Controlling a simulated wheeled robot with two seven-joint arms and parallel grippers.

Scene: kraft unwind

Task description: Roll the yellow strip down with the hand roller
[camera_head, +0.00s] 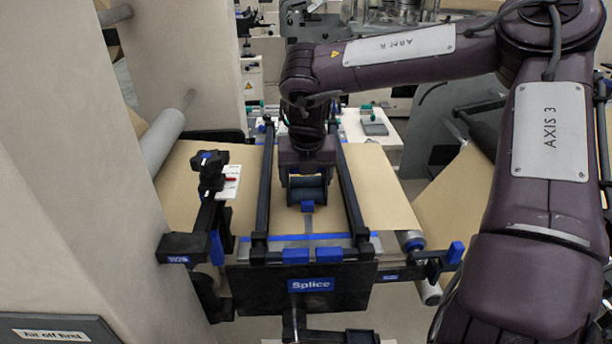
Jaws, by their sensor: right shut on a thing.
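My right gripper (308,176) points down over the middle of the splice table, between two long black rails. It is shut on the hand roller (307,191), whose dark blue drum shows just below the jaws. The roller is at or just above the brown kraft web (383,195); I cannot tell whether it touches. I cannot make out a yellow strip; the gripper and roller cover the middle of the web. A narrow grey band (308,224) runs from below the roller toward the front edge. My left gripper is not in view.
The black rails (264,190) flank the roller closely on both sides. A black post with a knob (211,168) stands at the left. A black "Splice" panel (312,285) fronts the table. A large pale machine wall fills the left side.

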